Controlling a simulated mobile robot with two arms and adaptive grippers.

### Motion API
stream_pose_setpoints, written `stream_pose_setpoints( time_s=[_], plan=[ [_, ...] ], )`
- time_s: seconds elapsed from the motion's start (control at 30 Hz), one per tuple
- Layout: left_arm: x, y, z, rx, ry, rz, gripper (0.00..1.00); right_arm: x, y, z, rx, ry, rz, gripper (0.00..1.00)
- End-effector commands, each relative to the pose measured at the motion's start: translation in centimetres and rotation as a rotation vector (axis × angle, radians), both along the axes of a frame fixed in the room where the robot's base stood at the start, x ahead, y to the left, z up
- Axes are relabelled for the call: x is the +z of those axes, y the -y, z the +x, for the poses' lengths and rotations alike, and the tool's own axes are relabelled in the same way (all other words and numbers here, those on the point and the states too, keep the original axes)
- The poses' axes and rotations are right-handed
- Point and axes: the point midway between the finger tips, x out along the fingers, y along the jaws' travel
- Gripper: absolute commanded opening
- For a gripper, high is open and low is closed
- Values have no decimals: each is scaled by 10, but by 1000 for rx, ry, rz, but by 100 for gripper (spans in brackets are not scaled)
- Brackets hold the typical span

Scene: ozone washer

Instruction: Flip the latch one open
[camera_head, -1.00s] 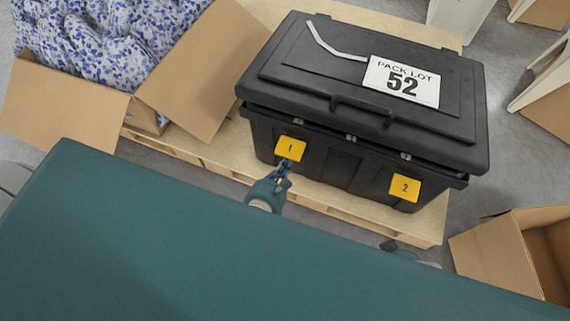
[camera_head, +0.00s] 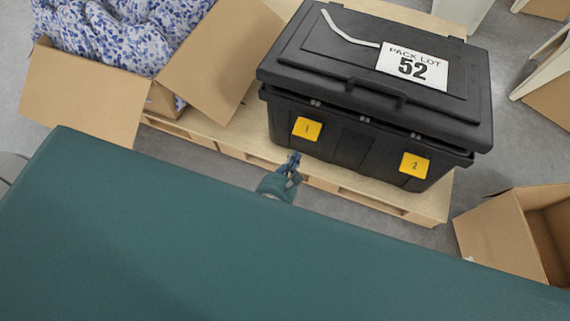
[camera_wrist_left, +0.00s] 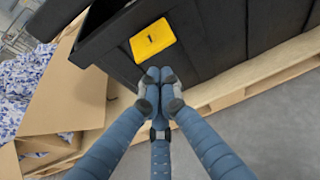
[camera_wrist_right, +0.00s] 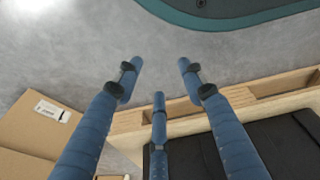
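A black case (camera_head: 375,60) has two yellow latch plates on its front. Plate 1 (camera_head: 306,128) is on the left and plate 2 (camera_head: 414,165) on the right. Plate 1 also shows tilted in the left wrist view (camera_wrist_left: 153,41). My left gripper (camera_head: 289,160) is below plate 1 and a little to its left, apart from it in the head view. In the left wrist view its fingertips (camera_wrist_left: 159,76) meet with nothing visible between them. My right gripper (camera_wrist_right: 160,72) is open and empty in the right wrist view; the head view does not show it.
The case stands on a wooden pallet (camera_head: 340,188). An open carton (camera_head: 85,98) with blue-patterned bags is at the left, its flap near the case. Another open carton (camera_head: 497,240) is at the lower right. Grey floor (camera_head: 380,228) lies in front of the pallet.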

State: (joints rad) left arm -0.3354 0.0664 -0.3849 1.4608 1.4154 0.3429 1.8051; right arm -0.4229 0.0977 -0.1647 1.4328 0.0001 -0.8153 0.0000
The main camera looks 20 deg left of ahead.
Motion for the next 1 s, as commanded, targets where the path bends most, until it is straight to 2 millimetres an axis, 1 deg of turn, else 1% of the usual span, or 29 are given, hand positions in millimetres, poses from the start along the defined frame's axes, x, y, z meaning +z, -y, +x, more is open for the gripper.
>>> stream_pose_setpoints(
  time_s=[0.13,0.3,0.83,0.93,0.97,1.0],
  plan=[
    [5,4,-1,-1,-1,-1,0,-8,1,-7,2,-5,0,40],
    [5,5,-1,-2,-2,-1,0,-12,1,-9,2,-7,-1,40],
    [4,5,-2,-3,-2,1,0,-12,1,-9,2,-7,-1,40],
    [3,8,-3,-53,1,64,0,-11,1,-9,2,-6,0,40],
    [2,11,-4,-90,3,108,0,-12,1,-9,2,-6,0,40],
    [-1,17,-6,-159,8,194,0,-12,1,-9,2,-6,0,40]
  ],
)
